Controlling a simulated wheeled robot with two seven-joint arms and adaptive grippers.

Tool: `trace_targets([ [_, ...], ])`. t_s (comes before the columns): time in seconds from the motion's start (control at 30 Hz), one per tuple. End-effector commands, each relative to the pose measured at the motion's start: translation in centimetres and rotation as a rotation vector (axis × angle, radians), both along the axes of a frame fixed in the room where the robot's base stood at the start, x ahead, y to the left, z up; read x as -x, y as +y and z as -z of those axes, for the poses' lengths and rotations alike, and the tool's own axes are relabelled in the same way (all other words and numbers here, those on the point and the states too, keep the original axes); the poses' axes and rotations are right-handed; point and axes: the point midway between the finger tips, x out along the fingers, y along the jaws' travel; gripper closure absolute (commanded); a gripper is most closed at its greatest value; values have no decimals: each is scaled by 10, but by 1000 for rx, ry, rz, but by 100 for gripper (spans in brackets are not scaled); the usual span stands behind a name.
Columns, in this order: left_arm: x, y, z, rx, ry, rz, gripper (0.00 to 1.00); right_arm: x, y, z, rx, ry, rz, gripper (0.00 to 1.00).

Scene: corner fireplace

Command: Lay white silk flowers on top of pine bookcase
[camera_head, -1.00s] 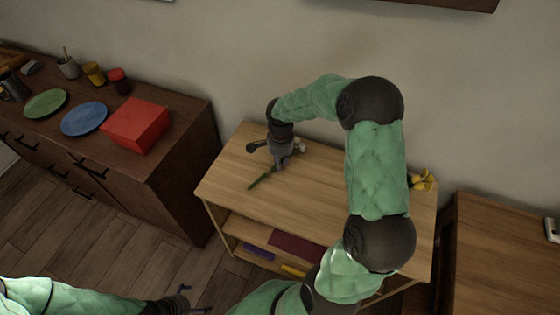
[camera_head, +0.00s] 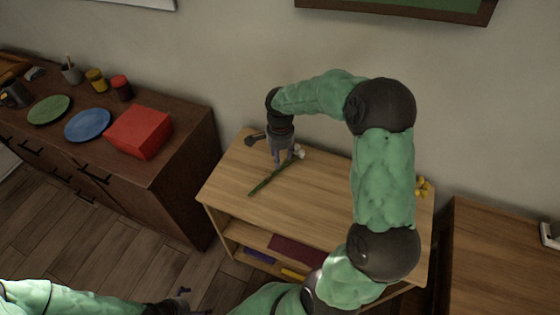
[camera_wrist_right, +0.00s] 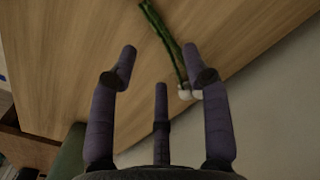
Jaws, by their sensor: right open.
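The white silk flowers (camera_head: 299,153) lie on the top of the pine bookcase (camera_head: 330,190), their green stem (camera_head: 264,183) pointing to the front left. My right gripper (camera_head: 285,160) is above the flowers, close to the blossom end. In the right wrist view its fingers (camera_wrist_right: 155,75) are spread, and the stem (camera_wrist_right: 165,40) and white heads (camera_wrist_right: 188,93) lie beyond them on the wood, outside the grip. My left gripper (camera_head: 186,300) shows only in part at the bottom edge, and its jaws are too small to read.
Yellow flowers (camera_head: 423,187) are at the bookcase's right end, partly behind my right arm. A dark sideboard (camera_head: 180,170) at left bears a red box (camera_head: 139,132), a blue plate (camera_head: 88,125) and a green plate (camera_head: 49,110). A brown cabinet (camera_head: 500,260) stands at right.

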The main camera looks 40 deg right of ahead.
Motion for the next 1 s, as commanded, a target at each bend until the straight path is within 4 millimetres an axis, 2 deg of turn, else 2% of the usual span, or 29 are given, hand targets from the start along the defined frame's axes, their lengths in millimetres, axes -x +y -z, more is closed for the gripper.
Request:
trace_targets([
  [0.03,0,0,-6,0,0,0,0,-1,0,-14,1,-2,0,52],
  [0.1,0,0,-10,0,0,0,0,0,0,-25,0,-1,0,52],
  [0.3,0,0,-17,0,0,0,0,0,0,-48,0,0,-1,52],
  [0.5,0,0,-18,0,0,0,0,0,0,-54,-1,2,-1,52],
  [1.0,0,0,-18,0,0,0,0,0,0,-54,0,1,0,52],
])
